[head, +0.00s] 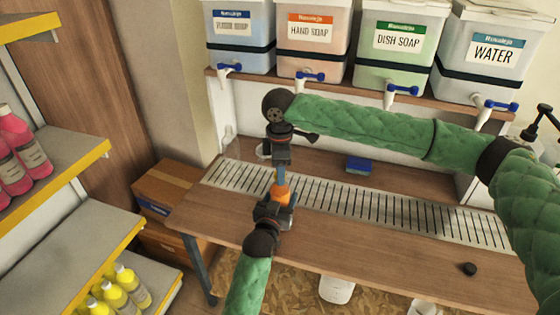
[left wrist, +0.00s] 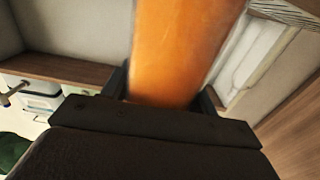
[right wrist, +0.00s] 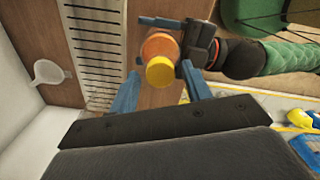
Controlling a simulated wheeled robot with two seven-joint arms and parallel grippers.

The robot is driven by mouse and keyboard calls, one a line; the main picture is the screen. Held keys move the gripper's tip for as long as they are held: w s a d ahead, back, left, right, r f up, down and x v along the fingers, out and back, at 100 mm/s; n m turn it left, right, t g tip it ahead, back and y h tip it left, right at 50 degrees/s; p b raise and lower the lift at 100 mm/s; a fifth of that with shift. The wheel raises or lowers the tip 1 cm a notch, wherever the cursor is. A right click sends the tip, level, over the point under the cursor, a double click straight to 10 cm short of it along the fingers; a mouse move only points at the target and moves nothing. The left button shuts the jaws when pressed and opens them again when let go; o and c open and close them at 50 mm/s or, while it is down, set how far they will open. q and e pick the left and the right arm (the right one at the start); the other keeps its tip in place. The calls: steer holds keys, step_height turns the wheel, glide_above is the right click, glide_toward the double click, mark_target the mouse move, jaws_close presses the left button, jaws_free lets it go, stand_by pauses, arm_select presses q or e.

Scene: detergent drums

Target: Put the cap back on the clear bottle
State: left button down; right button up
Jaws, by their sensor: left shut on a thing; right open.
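My left gripper (head: 279,205) is shut on an orange-filled bottle (head: 281,193) above the table's left part. The bottle fills the middle of the left wrist view (left wrist: 180,50). In the right wrist view the bottle (right wrist: 160,46) is seen from above, with a yellow disc (right wrist: 160,74), which looks like a cap, at its near end. I cannot tell whether the disc is seated. My right gripper (head: 281,170) is directly above the bottle, pointing down and open. Its fingers (right wrist: 162,92) lie on either side of the disc, apparently without gripping it.
A small dark round piece (head: 469,268) lies on the table (head: 400,262) at right. A slotted drain strip (head: 345,200) and blue sponge (head: 358,165) are behind. Drums with taps (head: 398,65) stand on the shelf above. Shelves of bottles (head: 120,285) are at left. A white funnel (right wrist: 48,72) shows too.

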steer(key=shift+f, duration=0.15)
steer(key=c, duration=1)
steer(key=shift+c, duration=0.2)
steer(key=o, duration=1.1)
steer(key=shift+o, duration=0.2)
step_height(320, 180, up, 12)
